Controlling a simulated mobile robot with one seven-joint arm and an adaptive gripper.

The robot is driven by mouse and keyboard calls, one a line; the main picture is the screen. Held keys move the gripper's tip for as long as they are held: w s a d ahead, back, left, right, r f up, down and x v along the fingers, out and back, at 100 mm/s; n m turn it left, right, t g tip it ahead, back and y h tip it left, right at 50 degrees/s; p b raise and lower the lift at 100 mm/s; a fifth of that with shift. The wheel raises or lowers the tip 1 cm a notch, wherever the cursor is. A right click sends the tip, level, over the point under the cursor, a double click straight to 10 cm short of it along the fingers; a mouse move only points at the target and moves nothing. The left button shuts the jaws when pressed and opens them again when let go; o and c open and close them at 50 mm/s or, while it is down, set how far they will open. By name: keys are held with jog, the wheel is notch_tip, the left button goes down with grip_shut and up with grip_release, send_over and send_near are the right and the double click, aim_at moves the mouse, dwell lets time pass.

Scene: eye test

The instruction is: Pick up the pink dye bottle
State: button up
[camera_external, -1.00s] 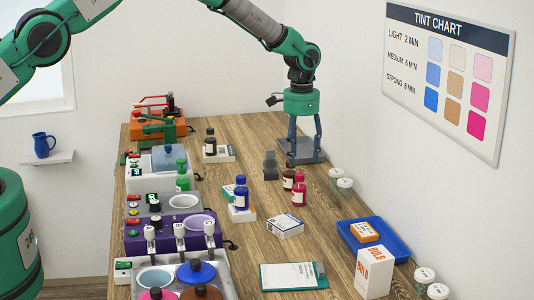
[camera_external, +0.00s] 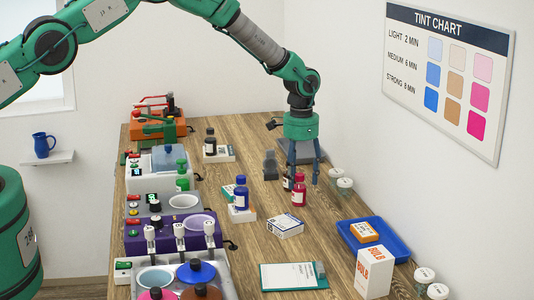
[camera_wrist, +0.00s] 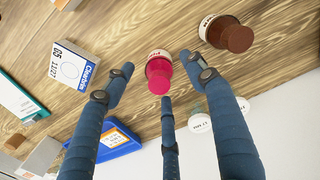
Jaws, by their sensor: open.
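The pink dye bottle (camera_external: 299,195) stands upright on the wooden table, right of a blue bottle (camera_external: 241,194). My gripper (camera_external: 304,178) points down from above, its blue fingers open and empty around the bottle's top region. In the wrist view the pink bottle (camera_wrist: 159,76) shows from above, its cap between the spread fingers (camera_wrist: 156,72). I cannot tell whether any finger touches it. A brown bottle (camera_external: 287,182) stands close behind and left of it, partly hidden by a finger; it also shows in the wrist view (camera_wrist: 227,36).
A white labelled box (camera_external: 285,226) lies in front of the pink bottle. White-lidded jars (camera_external: 341,182) stand to its right. Machines with pots (camera_external: 172,236) line the left side.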

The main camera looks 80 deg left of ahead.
aim_at(299, 191)
jog(key=shift+f, duration=0.15)
jog(key=shift+f+p, duration=0.5)
jog(key=shift+f, duration=1.9)
jog(key=c, duration=1.3)
